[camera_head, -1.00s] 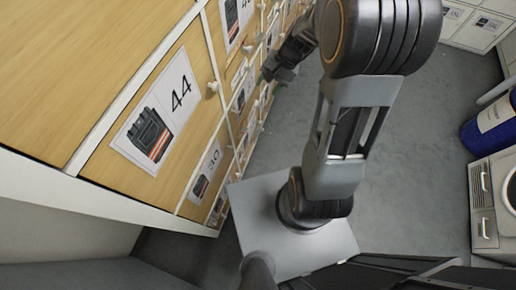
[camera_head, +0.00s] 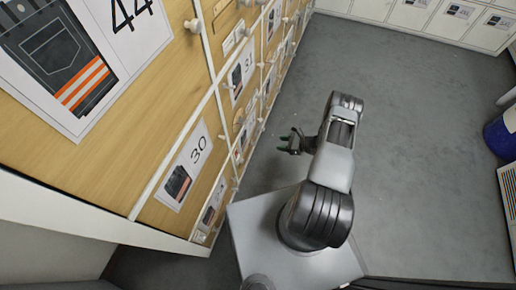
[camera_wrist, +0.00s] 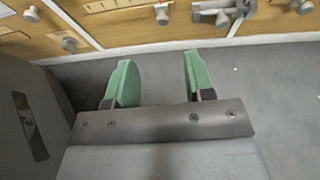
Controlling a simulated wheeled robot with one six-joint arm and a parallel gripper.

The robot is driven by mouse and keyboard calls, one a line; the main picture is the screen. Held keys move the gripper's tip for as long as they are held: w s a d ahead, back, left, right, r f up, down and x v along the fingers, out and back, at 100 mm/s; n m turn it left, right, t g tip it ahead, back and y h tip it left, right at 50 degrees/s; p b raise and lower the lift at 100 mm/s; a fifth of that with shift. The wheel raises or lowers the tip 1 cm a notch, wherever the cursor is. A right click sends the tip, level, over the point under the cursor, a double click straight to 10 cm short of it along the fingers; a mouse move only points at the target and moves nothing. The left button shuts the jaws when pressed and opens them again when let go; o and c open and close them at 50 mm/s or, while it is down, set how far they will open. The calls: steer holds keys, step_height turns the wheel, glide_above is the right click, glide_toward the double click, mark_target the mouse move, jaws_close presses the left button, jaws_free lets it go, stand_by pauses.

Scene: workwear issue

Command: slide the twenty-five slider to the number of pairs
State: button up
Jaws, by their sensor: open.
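My gripper (camera_head: 290,142) is open and empty beside the wooden cabinet front, with floor showing between them. In the wrist view its two green fingers (camera_wrist: 157,75) stand apart, below the cabinet's lower edge in the picture. A pale strip with a dark line (camera_wrist: 112,5), perhaps a slider track, is cut off at the top of the wrist view. In the head view a small pale strip (camera_head: 234,40) sits on a drawer front. I cannot read twenty-five on any of them, so I cannot tell which is the named slider.
Drawer fronts carry picture labels with numbers, such as 44 (camera_head: 75,60) and 30 (camera_head: 186,168). White round knobs (camera_head: 194,25) stick out from the fronts. Grey floor (camera_head: 415,150) is clear to the right. A blue container (camera_head: 500,138) stands at the right edge.

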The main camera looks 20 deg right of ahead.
steer(key=f+b+x, duration=0.1)
steer(key=b+x, duration=0.3)
steer(key=x, duration=1)
steer(key=shift+d+f+m, duration=0.25)
steer(key=shift+f+m, duration=0.15)
steer(key=shift+f, duration=0.1)
steer(key=shift+s, duration=0.1)
jaws_close()
